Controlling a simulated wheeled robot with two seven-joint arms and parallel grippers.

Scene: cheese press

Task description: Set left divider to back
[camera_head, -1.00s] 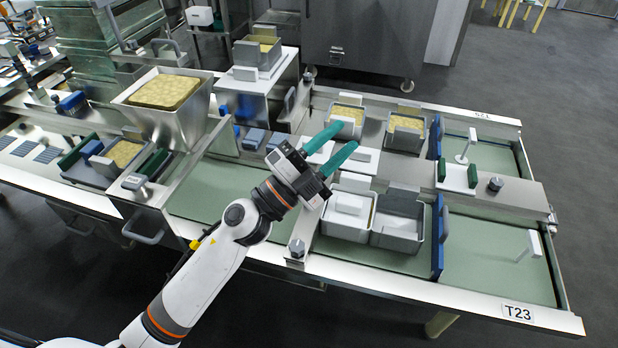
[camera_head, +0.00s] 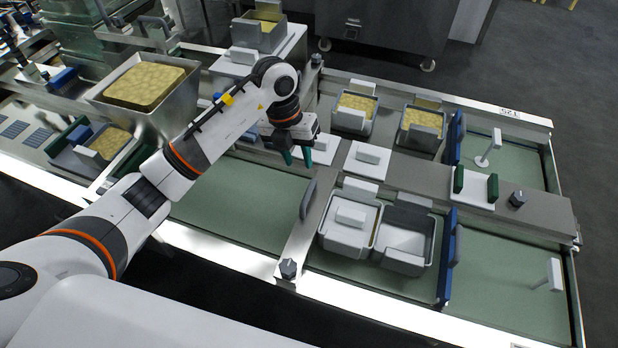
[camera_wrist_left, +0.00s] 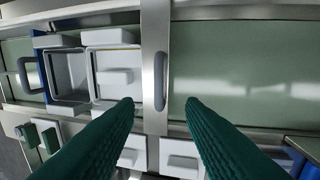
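A grey upright handle (camera_head: 307,200), which looks like the left divider, stands at the left of the front lane, beside a metal cross strip. In the left wrist view the grey handle (camera_wrist_left: 160,80) lies centred along that strip, just beyond the fingertips. My left gripper (camera_head: 298,158) points down above the middle rail, a little behind the handle and apart from it. Its green fingers (camera_wrist_left: 160,104) are spread with nothing between them. The right gripper is not in view.
Two grey moulds, one with a white lid (camera_head: 349,222) and one open (camera_head: 408,240), sit just right of the handle. A blue divider (camera_head: 446,256) stands right of them. White lids (camera_head: 368,158) lie on the middle rail. The green belt (camera_head: 235,200) to the left is clear.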

